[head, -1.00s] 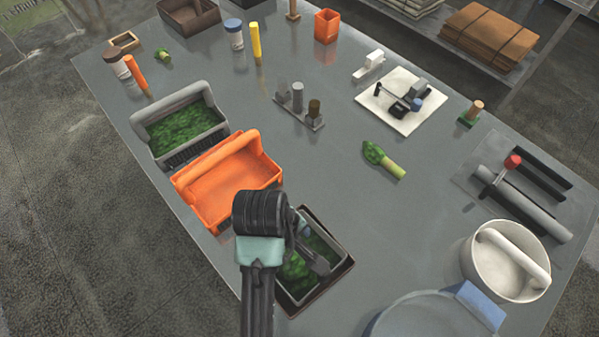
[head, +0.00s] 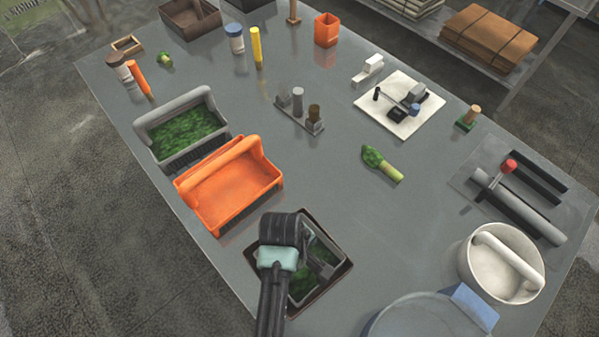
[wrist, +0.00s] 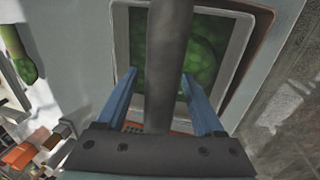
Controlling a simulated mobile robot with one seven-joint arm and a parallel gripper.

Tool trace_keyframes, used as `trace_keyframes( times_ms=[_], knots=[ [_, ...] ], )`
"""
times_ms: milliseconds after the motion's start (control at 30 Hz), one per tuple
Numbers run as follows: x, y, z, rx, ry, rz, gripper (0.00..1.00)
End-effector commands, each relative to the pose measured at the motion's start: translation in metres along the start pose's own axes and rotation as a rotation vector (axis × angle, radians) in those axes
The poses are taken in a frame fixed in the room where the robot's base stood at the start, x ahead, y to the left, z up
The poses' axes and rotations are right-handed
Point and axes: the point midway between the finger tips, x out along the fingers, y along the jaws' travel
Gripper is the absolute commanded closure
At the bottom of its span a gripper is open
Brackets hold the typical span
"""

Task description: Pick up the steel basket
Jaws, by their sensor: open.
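A grey basket with green contents (head: 303,287) sits in a dark brown tray (head: 322,297) near the table's front edge. In the wrist view the basket's pale rim (wrist: 238,55) frames the greens, and its dark grey bar handle (wrist: 168,60) runs across the middle. My gripper (wrist: 158,78) is open, with one blue finger on each side of the handle; I cannot tell if either touches it. In the head view my gripper covers part of this basket. A second grey basket with greens and a raised handle (head: 163,121) stands further left.
An orange basket (head: 232,186) stands between the two grey ones. A white pot (head: 482,280) and a large round grey vessel with a blue piece (head: 425,318) are at the right. A green-headed brush (head: 382,164) lies mid-table. The table centre is mostly clear.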

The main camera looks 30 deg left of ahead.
Motion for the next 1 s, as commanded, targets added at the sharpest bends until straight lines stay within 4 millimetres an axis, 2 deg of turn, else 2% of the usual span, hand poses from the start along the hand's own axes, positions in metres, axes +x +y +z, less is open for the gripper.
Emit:
trace_keyframes(
  times_ms=[67,433,1000],
  knots=[
    [-0.0002,0.0001,-0.0001,0.0,0.0,0.0,0.32],
    [-0.0004,0.0,-0.0001,0.0,0.0,0.0,0.99],
    [-0.0006,-0.0001,-0.0002,-0.001,0.0,0.0,1.0]
  ],
)
